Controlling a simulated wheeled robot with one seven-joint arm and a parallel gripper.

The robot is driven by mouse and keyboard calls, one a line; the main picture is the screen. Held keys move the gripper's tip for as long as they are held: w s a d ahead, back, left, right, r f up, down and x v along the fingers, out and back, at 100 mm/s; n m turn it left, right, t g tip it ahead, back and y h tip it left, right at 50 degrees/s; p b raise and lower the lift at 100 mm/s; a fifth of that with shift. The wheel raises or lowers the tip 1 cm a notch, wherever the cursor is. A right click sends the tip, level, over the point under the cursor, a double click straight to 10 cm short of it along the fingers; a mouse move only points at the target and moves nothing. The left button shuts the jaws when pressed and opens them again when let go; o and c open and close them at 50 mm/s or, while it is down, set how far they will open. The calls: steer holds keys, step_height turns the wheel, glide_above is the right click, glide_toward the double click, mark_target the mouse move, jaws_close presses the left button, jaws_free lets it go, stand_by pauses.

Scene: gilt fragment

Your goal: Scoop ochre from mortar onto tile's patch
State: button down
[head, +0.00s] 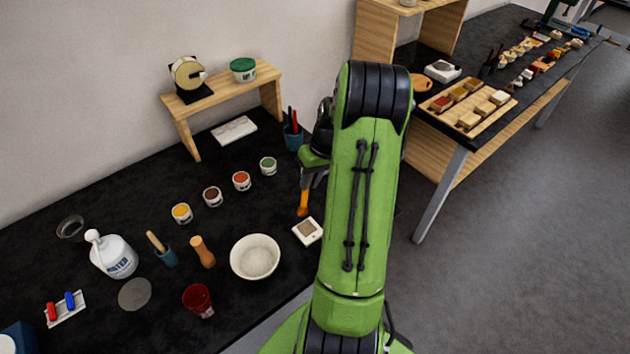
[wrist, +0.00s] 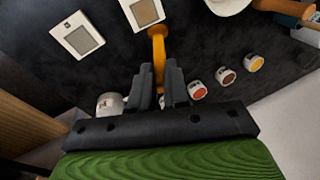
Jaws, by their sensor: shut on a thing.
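My gripper (wrist: 160,72) is shut on an orange scoop-like tool (wrist: 157,47), which points away from the fingers. In the head view the tool (head: 303,202) hangs below the wrist, just above or beside a white tile (head: 297,233) with a brownish-grey patch (head: 309,230). The same tile (wrist: 133,14) seems to show at the wrist view's top edge, close to the tool's end. A second patched tile (wrist: 62,44) lies left of it. The white mortar bowl (head: 255,257) stands left of the tile; its inside looks pale, and I cannot make out ochre in it or on the tool.
Small paint jars stand in a row, including yellow (head: 181,213), brown (head: 212,196), red (head: 241,181) and green (head: 268,166). A wooden pestle-like piece (head: 202,252), a red cup (head: 198,300) and a white bottle (head: 113,257) stand left. My arm hides the bench's right end.

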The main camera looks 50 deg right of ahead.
step_height(320, 180, up, 3)
steer(key=shift+f+p, duration=0.1)
steer(key=shift+p, duration=0.75)
steer(key=shift+f, duration=0.15)
